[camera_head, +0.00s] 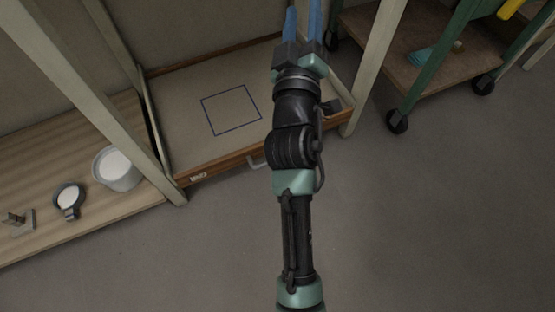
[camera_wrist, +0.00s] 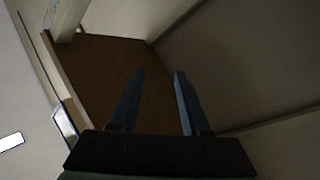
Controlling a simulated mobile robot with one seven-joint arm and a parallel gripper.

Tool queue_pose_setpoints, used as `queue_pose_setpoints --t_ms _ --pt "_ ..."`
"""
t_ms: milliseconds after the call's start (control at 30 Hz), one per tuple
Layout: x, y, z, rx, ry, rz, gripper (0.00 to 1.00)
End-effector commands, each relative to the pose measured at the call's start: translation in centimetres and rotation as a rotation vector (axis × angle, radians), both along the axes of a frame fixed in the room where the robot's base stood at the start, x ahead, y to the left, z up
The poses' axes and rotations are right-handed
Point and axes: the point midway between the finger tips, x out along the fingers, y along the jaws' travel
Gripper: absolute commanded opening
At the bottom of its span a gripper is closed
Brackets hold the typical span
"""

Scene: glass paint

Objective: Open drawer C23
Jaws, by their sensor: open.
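A wooden drawer front (camera_head: 215,168) runs low between two pale posts in the head view. It bears a small white label (camera_head: 198,177), too small to read surely, and a pale handle (camera_head: 257,162) partly behind my arm. The front lies roughly in line with the posts. My gripper (camera_head: 303,12) is beyond the handle, above the bay, with its blue fingers cut by the top edge. In the wrist view my gripper (camera_wrist: 160,72) is open, with nothing between the fingers. A brown panel lies behind the fingers, and a pale handle-like bar (camera_wrist: 66,120) is to their left.
A grey surface with a blue square outline (camera_head: 231,110) lies behind the drawer front. At left, a wooden shelf (camera_head: 110,203) holds a white bowl (camera_head: 116,168) and a small dark-rimmed dish (camera_head: 68,199). A green wheeled cart (camera_head: 436,60) stands at right. The front floor is clear.

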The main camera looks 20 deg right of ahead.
Motion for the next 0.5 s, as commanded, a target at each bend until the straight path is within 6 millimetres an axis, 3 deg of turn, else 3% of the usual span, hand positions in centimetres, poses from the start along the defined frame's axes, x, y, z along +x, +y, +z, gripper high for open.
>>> queue_pose_setpoints --t_ms 33,133,300,400,500 --pt "-0.8 -1.7 -4.9 -0.111 0.07 -0.028 0.46" --pt "-2.5 -3.0 -12.8 -0.342 0.205 -0.01 0.46" --pt "-7.0 -1.3 -27.2 -0.613 0.432 0.167 0.46" --pt "-10.0 0.9 -33.8 -0.688 0.518 0.296 0.46" --pt "-12.4 2.9 -38.1 -0.722 0.565 0.4 0.46"
